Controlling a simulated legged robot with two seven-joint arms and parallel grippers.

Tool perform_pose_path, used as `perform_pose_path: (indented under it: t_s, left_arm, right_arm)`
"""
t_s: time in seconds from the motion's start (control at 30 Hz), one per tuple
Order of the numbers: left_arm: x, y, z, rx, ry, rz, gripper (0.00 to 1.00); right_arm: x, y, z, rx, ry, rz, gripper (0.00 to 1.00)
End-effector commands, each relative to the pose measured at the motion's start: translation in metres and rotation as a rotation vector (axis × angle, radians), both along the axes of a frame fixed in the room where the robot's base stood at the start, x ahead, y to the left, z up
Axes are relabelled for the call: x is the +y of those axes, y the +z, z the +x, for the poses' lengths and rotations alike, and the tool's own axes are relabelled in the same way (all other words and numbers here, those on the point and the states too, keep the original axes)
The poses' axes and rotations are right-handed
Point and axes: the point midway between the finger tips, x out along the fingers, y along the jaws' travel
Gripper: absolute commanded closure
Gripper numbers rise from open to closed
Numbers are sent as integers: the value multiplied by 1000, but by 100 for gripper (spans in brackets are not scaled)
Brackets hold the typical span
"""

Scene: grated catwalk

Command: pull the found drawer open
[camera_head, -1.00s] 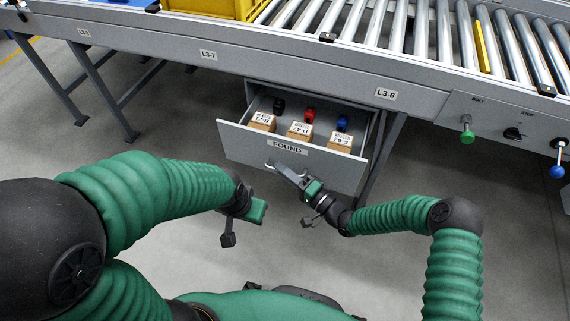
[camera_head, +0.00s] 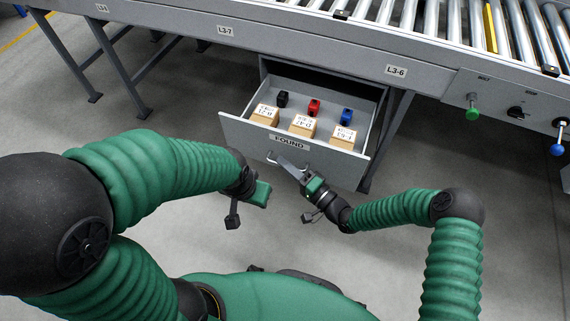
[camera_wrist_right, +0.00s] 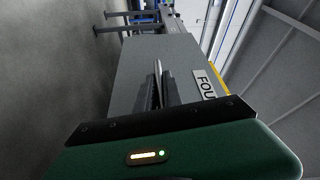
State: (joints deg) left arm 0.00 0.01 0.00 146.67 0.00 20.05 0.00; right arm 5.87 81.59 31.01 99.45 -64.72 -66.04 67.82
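The grey found drawer (camera_head: 228,126) hangs under the conveyor and stands well open. Its front carries a FOUND label (camera_head: 290,144), partly seen in the right wrist view (camera_wrist_right: 206,85). My right gripper (camera_head: 286,165) is at the drawer's front, below the label. In the right wrist view its two dark fingers (camera_wrist_right: 160,92) are close together on either side of the drawer's thin metal handle (camera_wrist_right: 158,70). My left gripper (camera_head: 262,193) hangs in front of the drawer, lower left, apart from it; its fingers are not clear.
Inside the drawer are three labelled cardboard boxes (camera_head: 302,126) and black (camera_head: 282,99), red (camera_head: 314,107) and blue (camera_head: 346,116) items. A green knob (camera_head: 473,113) and blue knob (camera_head: 557,150) are at right. The floor in front is clear.

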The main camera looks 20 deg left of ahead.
Motion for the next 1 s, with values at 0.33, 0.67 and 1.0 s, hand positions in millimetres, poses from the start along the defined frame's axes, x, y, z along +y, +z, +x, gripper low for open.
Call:
perform_pose_path:
  t_s: [0.33, 0.67, 1.0]
  left_arm:
    - [0, 0, 0, 0, 0, 0, 64]
    - [0, 14, 0, 0, 0, 0, 64]
    - [0, 41, 0, 0, 0, 0, 64]
  right_arm:
    - [-1, -2, 0, 3, -2, -5, 68]
    - [-28, 0, -12, 6, -4, -3, 68]
    - [-118, -8, -52, 7, -5, -6, 68]
